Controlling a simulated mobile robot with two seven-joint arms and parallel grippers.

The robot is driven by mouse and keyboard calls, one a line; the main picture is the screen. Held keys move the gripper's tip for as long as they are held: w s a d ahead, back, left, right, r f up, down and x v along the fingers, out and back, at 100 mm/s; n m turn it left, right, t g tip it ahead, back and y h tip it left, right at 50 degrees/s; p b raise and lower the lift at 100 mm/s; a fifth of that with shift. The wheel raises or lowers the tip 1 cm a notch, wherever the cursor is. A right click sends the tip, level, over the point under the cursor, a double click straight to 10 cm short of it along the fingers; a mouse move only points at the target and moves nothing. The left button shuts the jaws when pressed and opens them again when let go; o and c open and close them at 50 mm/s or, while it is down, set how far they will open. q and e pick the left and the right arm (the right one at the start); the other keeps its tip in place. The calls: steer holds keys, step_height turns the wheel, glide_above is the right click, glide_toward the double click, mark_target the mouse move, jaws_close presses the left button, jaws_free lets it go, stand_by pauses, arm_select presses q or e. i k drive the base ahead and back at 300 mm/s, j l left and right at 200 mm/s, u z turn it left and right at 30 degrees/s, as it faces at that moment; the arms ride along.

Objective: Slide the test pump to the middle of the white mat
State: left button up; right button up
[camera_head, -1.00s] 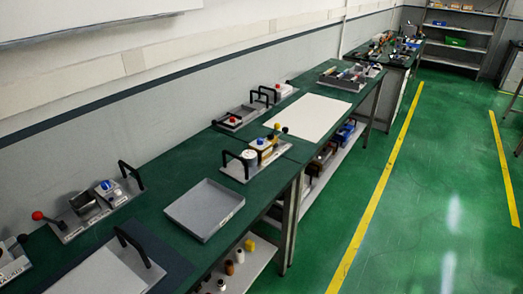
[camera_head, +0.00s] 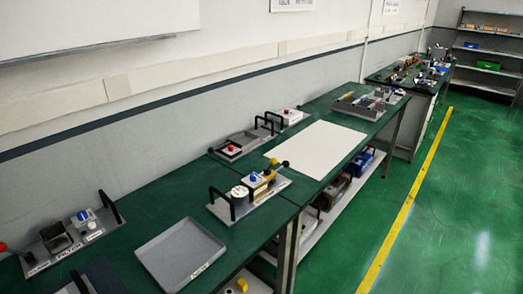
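The white mat (camera_head: 333,141) lies flat and bare on the green bench top. A device that looks like the test pump (camera_head: 225,210) stands on the bench just nearer than the mat. It has a grey base plate, black handles, a white round part and a yellow part with dark knobs. Its far end is close to the mat's near edge, but I cannot tell whether they touch. Neither of my grippers is in view.
A grey empty tray (camera_head: 180,255) lies nearer than the pump. Handled grey units (camera_head: 233,145) stand along the wall side, left of the mat. A parts tray (camera_head: 370,103) stands beyond the mat. Open green floor (camera_head: 470,215) runs along the bench's right.

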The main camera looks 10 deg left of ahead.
mark_target(233, 207)
steer(key=i+l, duration=0.75)
steer(key=l, duration=0.15)
steer(key=i+l, duration=1.45)
steer(key=l, duration=0.3)
steer(key=u, duration=1.4)
